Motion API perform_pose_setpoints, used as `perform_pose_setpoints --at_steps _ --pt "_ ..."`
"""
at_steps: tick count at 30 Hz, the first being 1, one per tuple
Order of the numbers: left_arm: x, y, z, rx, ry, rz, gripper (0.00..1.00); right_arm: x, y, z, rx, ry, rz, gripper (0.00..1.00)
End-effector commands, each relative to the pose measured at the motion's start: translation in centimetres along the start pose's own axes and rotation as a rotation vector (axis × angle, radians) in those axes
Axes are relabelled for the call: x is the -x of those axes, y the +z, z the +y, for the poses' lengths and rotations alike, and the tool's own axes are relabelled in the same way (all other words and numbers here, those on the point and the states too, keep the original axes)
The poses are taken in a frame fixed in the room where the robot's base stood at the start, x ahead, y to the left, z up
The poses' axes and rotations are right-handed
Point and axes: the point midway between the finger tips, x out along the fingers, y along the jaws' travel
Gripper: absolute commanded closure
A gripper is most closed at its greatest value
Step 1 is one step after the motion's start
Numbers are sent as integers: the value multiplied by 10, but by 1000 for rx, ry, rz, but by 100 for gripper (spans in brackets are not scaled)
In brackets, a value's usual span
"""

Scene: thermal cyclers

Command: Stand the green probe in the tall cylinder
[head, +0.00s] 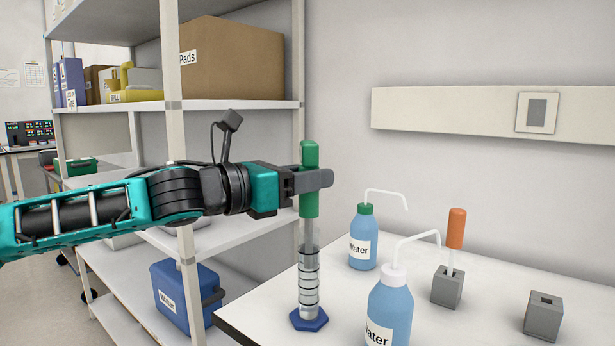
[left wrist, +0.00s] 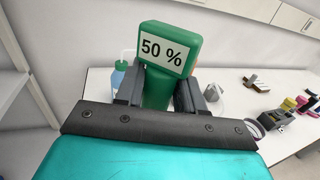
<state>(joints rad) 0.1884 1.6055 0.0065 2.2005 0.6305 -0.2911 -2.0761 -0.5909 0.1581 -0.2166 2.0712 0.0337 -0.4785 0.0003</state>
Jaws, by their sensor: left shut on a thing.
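The green probe (head: 309,155) is upright, its grey shaft pointing down. In the left wrist view its green handle (left wrist: 165,50) carries a "50 %" label. My left gripper (head: 316,180) is shut on the handle, coming from the left. The tall clear cylinder (head: 308,285) with a blue hexagonal foot stands on the white table directly below the probe. The shaft lines up with the cylinder and its lower part overlaps the cylinder's mouth; I cannot tell how deep the tip is. My right gripper is not in view.
A blue bottle with a green cap (head: 363,240) and one with a white cap (head: 390,310) stand right of the cylinder. An orange-handled probe (head: 456,228) stands in a grey block (head: 446,288); another grey block (head: 543,316) is empty. Metal shelving (head: 180,200) is behind my left arm.

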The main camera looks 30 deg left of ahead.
Motion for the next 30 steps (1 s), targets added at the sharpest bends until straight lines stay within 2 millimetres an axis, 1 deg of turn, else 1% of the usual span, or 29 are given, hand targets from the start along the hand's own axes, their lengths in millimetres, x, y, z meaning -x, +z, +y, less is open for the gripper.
perform_pose_setpoints --at_steps 8,9,18,24,30 --pt "0 0 0 0 0 -1 72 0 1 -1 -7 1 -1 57" --pt "0 0 0 0 0 -1 61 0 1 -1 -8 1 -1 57" --pt "0 0 0 0 0 -1 32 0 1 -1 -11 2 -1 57" --pt "0 0 0 0 0 -1 32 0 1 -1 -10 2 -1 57" --pt "0 0 0 0 0 0 13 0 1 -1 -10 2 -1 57"
